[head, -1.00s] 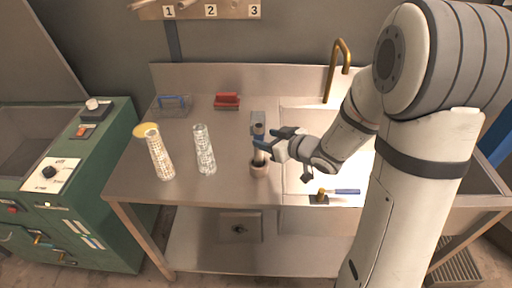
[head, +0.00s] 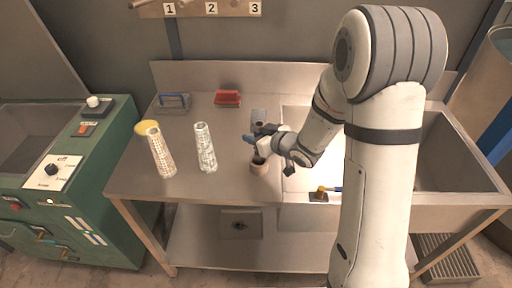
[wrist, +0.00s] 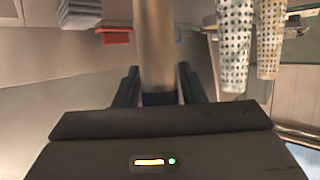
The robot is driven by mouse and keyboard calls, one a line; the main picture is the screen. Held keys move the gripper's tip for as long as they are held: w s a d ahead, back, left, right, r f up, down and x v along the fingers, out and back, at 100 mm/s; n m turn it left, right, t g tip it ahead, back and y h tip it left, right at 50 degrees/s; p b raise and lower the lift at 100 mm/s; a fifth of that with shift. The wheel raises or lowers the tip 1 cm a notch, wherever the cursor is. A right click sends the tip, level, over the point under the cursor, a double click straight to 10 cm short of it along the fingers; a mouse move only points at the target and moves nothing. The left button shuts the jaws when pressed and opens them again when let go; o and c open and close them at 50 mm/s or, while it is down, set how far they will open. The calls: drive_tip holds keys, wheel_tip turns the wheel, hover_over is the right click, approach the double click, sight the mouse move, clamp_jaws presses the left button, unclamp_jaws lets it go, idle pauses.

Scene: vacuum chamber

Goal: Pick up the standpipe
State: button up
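The standpipe is a smooth grey-brown pipe that runs down from the top of the wrist view (wrist: 154,40). A dark blue band shows on it close to my gripper's palm. In the head view its dark round top (head: 259,126) shows above my gripper, and it stands upright at a beige cup-like socket (head: 259,168). My gripper (head: 257,141) is at the pipe's upper part, with one finger on either side of it. In the wrist view the fingers (wrist: 159,82) straddle the pipe and look open, with narrow gaps beside it. My gripper partly hides the pipe in the head view.
Two perforated tubes (head: 161,153) (head: 205,148) stand left on the steel bench (head: 135,185). A red block (head: 227,98) and a blue-handled basket (head: 174,102) are at the back. A small block with a yellow knob (head: 320,193) lies right, by the sink (head: 440,160).

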clamp_jaws()
